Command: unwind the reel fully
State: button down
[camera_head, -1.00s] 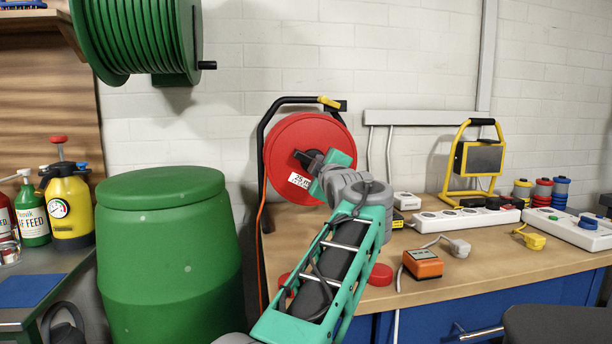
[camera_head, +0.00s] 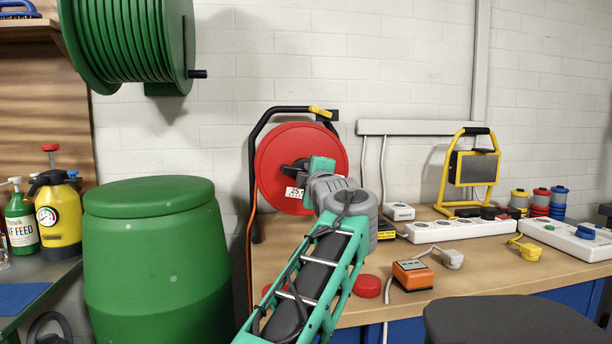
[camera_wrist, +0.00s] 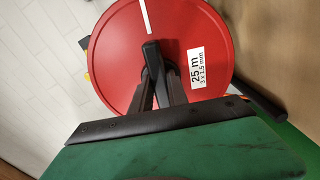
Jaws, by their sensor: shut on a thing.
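The reel (camera_head: 272,150) is a red disc on a black stand with a yellow clip at its top, at the back of the workbench. Its white label reads 25 m in the wrist view (camera_wrist: 197,68). An orange cable (camera_head: 249,240) hangs down at its left side. My gripper (camera_head: 294,172) is at the reel's face, a little left of its middle. In the wrist view its black fingers (camera_wrist: 153,62) meet on a dark part that looks like the reel's crank handle.
A green barrel (camera_head: 150,250) stands left of the bench, under a green hose reel (camera_head: 125,45). On the wooden bench (camera_head: 480,265) are an orange box (camera_head: 412,275), power strips (camera_head: 455,229) and a yellow work lamp (camera_head: 472,168). A dark stool (camera_head: 520,320) is at front right.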

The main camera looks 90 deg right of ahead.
jog(key=c, duration=1.3)
grip_release()
jog(key=v, duration=0.7)
jog(key=shift+s+a, duration=0.1)
jog(key=shift+a, duration=0.3)
